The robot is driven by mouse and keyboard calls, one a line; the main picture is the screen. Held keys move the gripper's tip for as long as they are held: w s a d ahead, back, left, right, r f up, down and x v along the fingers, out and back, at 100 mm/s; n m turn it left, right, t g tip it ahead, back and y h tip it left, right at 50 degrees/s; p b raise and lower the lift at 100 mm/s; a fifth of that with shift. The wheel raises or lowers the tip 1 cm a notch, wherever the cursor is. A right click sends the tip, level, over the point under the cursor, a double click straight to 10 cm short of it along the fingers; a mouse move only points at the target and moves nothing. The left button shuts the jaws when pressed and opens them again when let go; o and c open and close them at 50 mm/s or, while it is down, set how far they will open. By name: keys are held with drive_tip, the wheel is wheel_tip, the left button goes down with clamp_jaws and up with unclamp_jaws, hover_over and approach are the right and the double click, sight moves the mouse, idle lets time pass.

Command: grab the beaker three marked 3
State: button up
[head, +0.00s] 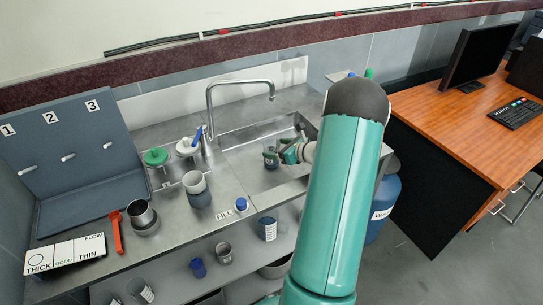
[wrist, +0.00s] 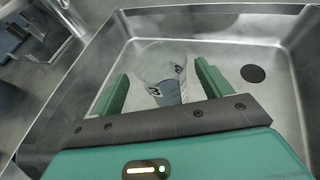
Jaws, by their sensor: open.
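A clear beaker (wrist: 160,75) with a dark and pale label stands in the metal sink, between the two green fingers of my open gripper (wrist: 161,72). There is a gap on each side, so the fingers do not appear to close on it. In the head view the same beaker (head: 271,160) shows in the sink basin, beside my gripper (head: 277,155), which reaches in from the right. Part of the gripper is hidden behind my arm.
The sink (head: 235,140) has a curved faucet (head: 240,84) and a drain (wrist: 253,73). A grey rack (head: 75,150) with pegs marked 1, 2, 3 stands at the left. A wooden desk (head: 470,120) is right.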

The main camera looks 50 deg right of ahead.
sight(266, 145)
drive_tip(key=x, duration=0.5)
drive_tip(key=shift+w+d, duration=0.1)
drive_tip(key=shift+w, duration=0.2)
drive_tip(key=c, duration=1.2)
drive_tip(key=shift+r, duration=0.1)
drive_tip(key=shift+r, duration=0.15)
